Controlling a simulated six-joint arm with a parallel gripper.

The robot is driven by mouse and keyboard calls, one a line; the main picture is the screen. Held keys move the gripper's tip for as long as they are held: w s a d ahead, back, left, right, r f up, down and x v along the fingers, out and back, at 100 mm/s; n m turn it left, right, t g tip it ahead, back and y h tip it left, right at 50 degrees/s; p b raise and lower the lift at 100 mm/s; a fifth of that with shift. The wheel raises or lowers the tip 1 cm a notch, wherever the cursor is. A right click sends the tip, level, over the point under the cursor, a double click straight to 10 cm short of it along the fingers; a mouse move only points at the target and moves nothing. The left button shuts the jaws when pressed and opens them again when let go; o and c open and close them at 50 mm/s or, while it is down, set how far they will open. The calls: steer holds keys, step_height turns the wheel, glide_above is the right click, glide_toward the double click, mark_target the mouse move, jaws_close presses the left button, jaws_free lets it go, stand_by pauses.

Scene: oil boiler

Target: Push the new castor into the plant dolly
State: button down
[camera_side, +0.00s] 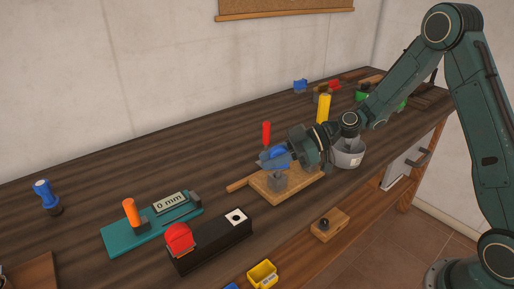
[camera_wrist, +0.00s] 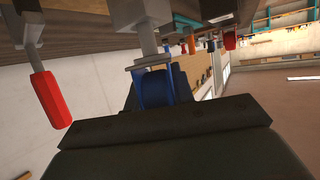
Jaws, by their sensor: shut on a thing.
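The castor (camera_side: 279,154), with a blue wheel and a grey bracket, is held in my gripper (camera_side: 288,153). The wrist view shows the castor's blue wheel (camera_wrist: 153,88) close in front of the dark jaws (camera_wrist: 155,110), with its grey stem pointing away toward a grey block. In the side view a grey block (camera_side: 278,184) sits on a wooden board (camera_side: 305,182), which looks like the plant dolly, just under the castor. I cannot tell whether the stem has entered the block. The jaws are partly hidden by the castor in the side view.
A red-handled tool (camera_side: 266,132) stands just behind the castor, and a yellow-handled one (camera_side: 323,107) behind my wrist. A grey pot (camera_side: 347,156) is right of the board. A black box (camera_side: 210,245) and a teal gauge (camera_side: 150,232) lie left.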

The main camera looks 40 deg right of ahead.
steer(key=shift+r, duration=0.85)
steer(key=shift+a, duration=0.1)
stand_by(0.3)
steer(key=shift+f, duration=1.6)
stand_by(0.6)
steer(key=c, duration=1.1)
jaws_free()
steer(key=shift+f, duration=0.1)
steer(key=v, duration=1.4)
steer(key=shift+w+a, duration=0.1)
